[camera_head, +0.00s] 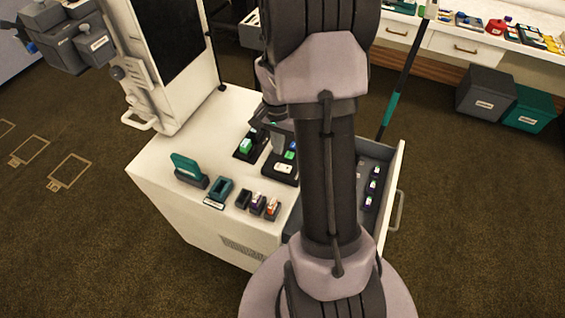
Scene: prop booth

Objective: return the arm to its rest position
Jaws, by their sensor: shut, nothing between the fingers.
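My arm (326,165) rises through the middle of the head view, bent at its upper joint, and hides part of the white cabinet behind it. My gripper (267,117) shows only in part, left of the arm and over the back of the cabinet top. It is shut, with nothing seen in it. It appears above or beside the small black trays; whether it touches them I cannot tell.
The white cabinet top (165,165) bears black trays with green and white items, a teal block (187,166) and small holders (258,204). An open drawer (398,165) juts out right. A white equipment housing (165,60) stands behind. Grey (485,92) and teal bins (530,110) stand far right.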

